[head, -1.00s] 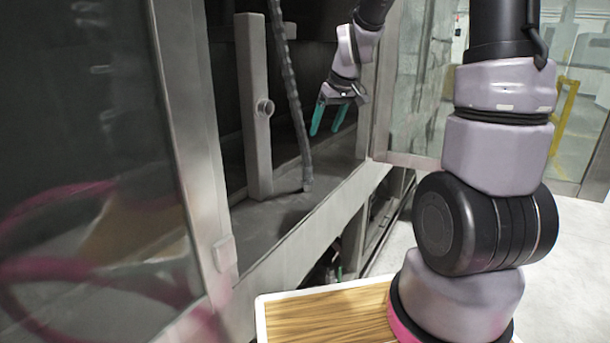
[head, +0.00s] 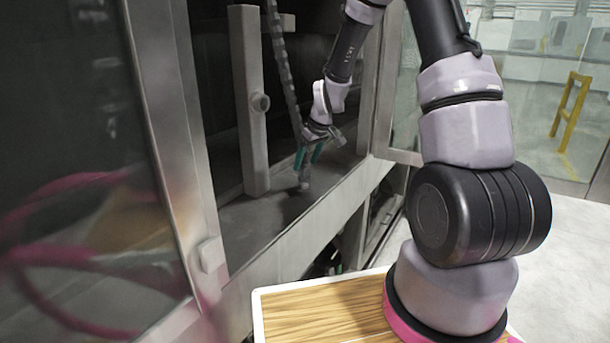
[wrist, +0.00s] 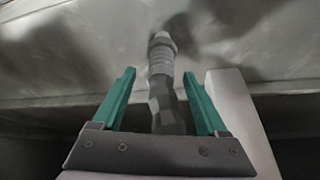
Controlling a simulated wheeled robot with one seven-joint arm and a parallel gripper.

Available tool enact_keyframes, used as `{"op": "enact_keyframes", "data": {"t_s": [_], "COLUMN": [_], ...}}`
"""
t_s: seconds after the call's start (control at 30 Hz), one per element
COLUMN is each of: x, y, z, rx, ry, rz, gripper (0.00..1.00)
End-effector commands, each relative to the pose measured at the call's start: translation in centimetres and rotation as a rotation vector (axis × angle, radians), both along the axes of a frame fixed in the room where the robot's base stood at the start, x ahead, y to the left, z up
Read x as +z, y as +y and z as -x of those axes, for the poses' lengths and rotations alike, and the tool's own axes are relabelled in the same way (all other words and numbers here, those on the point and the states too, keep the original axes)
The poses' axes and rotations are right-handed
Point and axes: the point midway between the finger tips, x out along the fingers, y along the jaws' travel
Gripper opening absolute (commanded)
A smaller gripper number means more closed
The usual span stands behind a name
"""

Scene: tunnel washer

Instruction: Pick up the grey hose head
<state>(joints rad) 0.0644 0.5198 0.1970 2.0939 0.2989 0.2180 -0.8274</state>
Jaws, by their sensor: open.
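The grey hose head (wrist: 162,62) is the ribbed lower end of a hanging grey hose. In the wrist view it runs up the middle between my two teal fingers, with a gap on each side, and its tip reaches beyond the fingertips. In the head view the hose head (head: 304,183) shows just below my gripper (head: 308,156), low inside the washer. My gripper is open around the hose in the wrist view (wrist: 158,73). Part of the hose is hidden behind my gripper in the head view.
A grey upright post (head: 250,110) with a round knob stands left of the hose. The washer's metal sill (head: 290,238) runs along the front of the opening. A pale post (wrist: 240,115) is close to the right finger. A glass door (head: 100,170) stands at left.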

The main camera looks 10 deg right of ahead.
Motion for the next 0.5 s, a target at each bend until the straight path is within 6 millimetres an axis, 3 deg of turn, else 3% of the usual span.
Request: {"op": "enact_keyframes", "data": {"t_s": [0.23,0.5], "x": [-3.5,-4.1], "y": [0.9,1.0], "z": [-1.2,-1.6], "rx": [0.001,0.000], "ry": [0.004,0.000], "rz": [-0.001,0.000], "gripper": [0.76,0.76]}}
